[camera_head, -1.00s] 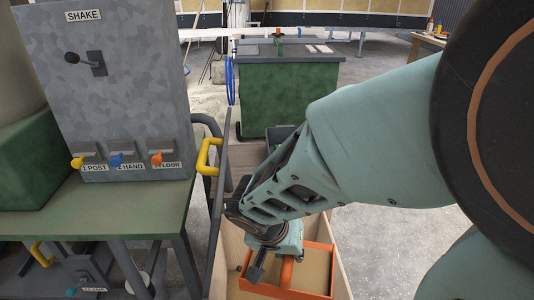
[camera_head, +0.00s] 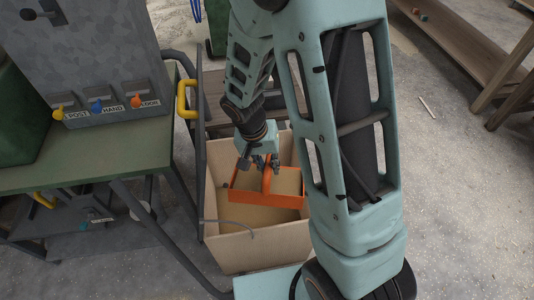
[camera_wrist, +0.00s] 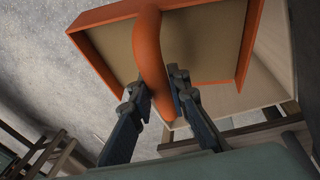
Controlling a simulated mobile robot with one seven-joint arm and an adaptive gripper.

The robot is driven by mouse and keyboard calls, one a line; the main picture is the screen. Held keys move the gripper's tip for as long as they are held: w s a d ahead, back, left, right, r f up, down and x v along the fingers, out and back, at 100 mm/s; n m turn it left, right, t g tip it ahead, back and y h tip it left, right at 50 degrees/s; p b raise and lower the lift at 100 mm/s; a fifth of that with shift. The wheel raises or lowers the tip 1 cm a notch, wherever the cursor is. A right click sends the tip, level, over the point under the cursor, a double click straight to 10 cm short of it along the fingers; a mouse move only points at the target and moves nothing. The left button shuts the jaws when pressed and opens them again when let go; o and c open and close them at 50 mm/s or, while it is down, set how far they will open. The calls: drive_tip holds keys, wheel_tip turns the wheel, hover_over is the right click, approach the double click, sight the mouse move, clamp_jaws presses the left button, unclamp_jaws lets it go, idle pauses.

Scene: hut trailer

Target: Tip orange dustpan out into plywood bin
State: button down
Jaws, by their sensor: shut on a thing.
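My gripper (camera_head: 259,162) is shut on the orange handle of the orange dustpan (camera_head: 268,197). In the wrist view the fingers (camera_wrist: 160,100) close around the curved handle, and the dustpan's orange rim (camera_wrist: 240,60) and tan inside show beyond it. The dustpan is over the open mouth of the plywood bin (camera_head: 245,250), within its walls as seen from the head camera. Its exact height above the bin floor I cannot tell. No loose contents show in the dustpan.
A green bench (camera_head: 95,160) with a grey control box (camera_head: 95,70) stands at left. A dark post and yellow handle (camera_head: 187,98) stand close beside the bin. A wooden shelf (camera_head: 465,55) is at upper right, with open floor (camera_head: 470,200) below it.

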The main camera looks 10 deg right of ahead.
drive_tip(key=shift+w+d+r+g+p, duration=0.1)
drive_tip(key=shift+w+r+g+p, duration=0.25)
drive_tip(key=shift+p, duration=0.7)
drive_tip(key=shift+w+d+f+g+y+p, duration=0.2)
drive_tip(key=shift+w+g+p, duration=0.1)
drive_tip(key=shift+w+p, duration=0.25)
drive_tip(key=shift+w+d+f+g+y+p, duration=0.15)
drive_tip(key=shift+w+d+g+y+p, duration=0.1)
drive_tip(key=shift+w+p, duration=0.3)
drive_tip(key=w+d+f+g+y+b, duration=0.1)
drive_tip(key=w+g, duration=0.4)
drive_tip(key=w, duration=0.5)
drive_tip(key=d+f+b, duration=0.1)
drive_tip(key=d+b, duration=0.1)
drive_tip(key=shift+n+g+y+b, duration=0.35)
drive_tip(key=shift+n+g, duration=0.05)
idle(0.5)
